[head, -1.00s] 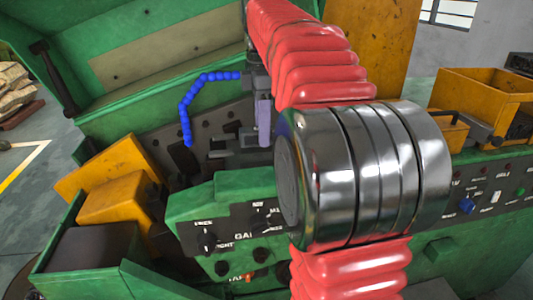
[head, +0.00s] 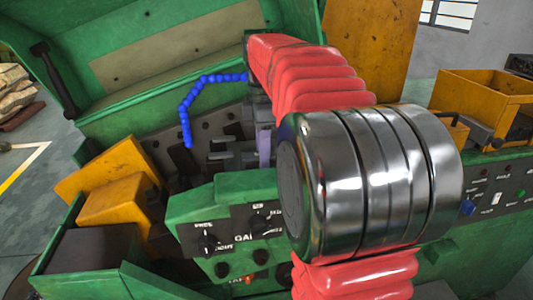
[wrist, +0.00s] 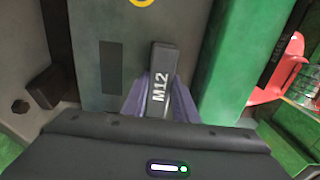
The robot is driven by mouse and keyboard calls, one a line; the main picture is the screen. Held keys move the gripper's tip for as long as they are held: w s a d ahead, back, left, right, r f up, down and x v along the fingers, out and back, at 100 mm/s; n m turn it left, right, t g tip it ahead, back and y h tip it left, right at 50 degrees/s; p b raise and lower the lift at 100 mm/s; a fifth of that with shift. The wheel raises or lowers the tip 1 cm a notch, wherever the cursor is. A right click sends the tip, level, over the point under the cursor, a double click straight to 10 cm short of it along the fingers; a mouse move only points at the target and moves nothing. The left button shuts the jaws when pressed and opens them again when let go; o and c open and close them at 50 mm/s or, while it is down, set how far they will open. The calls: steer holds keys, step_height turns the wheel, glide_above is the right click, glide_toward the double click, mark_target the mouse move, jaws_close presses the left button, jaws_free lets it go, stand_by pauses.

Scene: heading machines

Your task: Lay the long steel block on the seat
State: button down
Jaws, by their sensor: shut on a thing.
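My gripper (wrist: 160,98) is shut on a dark grey block (wrist: 163,68) marked M12, which sits upright between its two purplish fingers in the wrist view. I take it for the long steel block; its lower end is hidden. Beyond it is a grey plate (wrist: 100,25) with a dark rectangular patch (wrist: 111,67) to the left of the block. I cannot tell whether that patch is the seat, or whether the block touches the plate. In the head view a purplish finger (head: 264,147) shows beside grey machine parts, and the block cannot be made out.
A green control box (head: 190,205) with knobs stands in front of the work area. Yellow blocks (head: 120,205) stand at the left. My red-sleeved arm covers much of the machine's right side. A green wall (wrist: 225,65) rises close on the right.

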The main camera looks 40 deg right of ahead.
stand_by(0.3)
steer(key=c, duration=1.4)
jaws_free()
steer(key=shift+f, duration=0.1)
step_height(320, 180, up, 12)
